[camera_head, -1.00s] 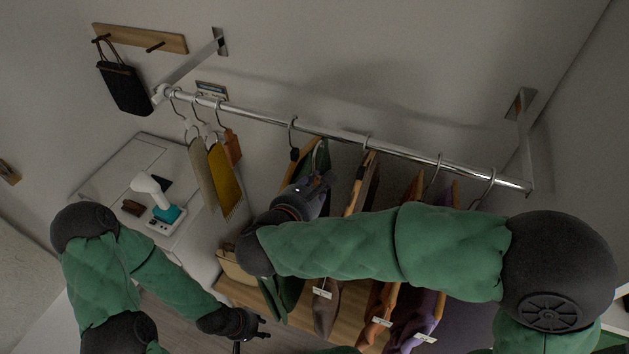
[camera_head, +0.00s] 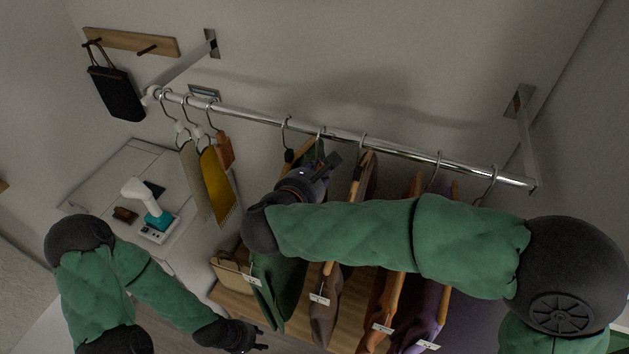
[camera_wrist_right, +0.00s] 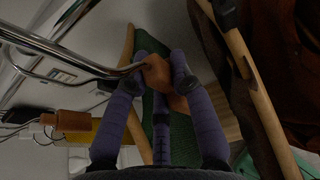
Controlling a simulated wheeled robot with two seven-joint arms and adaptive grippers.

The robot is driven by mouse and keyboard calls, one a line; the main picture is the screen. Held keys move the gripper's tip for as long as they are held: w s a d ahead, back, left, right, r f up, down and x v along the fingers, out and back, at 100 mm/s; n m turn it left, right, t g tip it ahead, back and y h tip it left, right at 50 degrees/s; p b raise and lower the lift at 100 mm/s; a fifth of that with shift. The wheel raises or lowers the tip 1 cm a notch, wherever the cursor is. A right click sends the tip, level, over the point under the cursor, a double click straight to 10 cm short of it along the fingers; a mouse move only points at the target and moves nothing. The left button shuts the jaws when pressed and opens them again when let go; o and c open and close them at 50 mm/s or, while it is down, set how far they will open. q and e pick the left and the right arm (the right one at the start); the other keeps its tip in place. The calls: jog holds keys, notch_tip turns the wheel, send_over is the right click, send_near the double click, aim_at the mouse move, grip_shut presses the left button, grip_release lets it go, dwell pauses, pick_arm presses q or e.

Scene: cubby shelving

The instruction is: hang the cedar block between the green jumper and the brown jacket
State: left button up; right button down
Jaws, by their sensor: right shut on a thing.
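My right gripper (camera_head: 328,168) is at the rail between the green jumper (camera_head: 278,285) and the brown jacket (camera_head: 326,305). In the right wrist view its fingers (camera_wrist_right: 178,85) are shut on the orange-brown cedar block (camera_wrist_right: 156,74), and a metal hook shows beside the block near the rail. I cannot tell whether that hook bears on the rail. The green jumper (camera_wrist_right: 150,115) lies behind the fingers and the brown jacket (camera_wrist_right: 275,50) is to the right. My left gripper (camera_head: 250,342) is low at the bottom edge, away from the clothes; its opening is unclear.
The chrome rail (camera_head: 400,151) runs across the wall. A yellow cloth (camera_head: 214,182) and another orange-brown piece (camera_head: 225,150) hang at its left. A black bag (camera_head: 116,93) hangs at upper left.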

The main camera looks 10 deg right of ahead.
jog(key=shift+f+b+x, duration=0.15)
jog(key=shift+b+x, duration=1)
jog(key=shift+x, duration=0.3)
jog(key=shift+f+b+x, duration=0.15)
jog(key=shift+b+x, duration=1)
jog(key=shift+x, duration=0.3)
jog(key=shift+a, duration=0.15)
jog(key=c, duration=1)
grip_release()
jog(key=shift+f, duration=0.1)
jog(key=shift+s, duration=0.1)
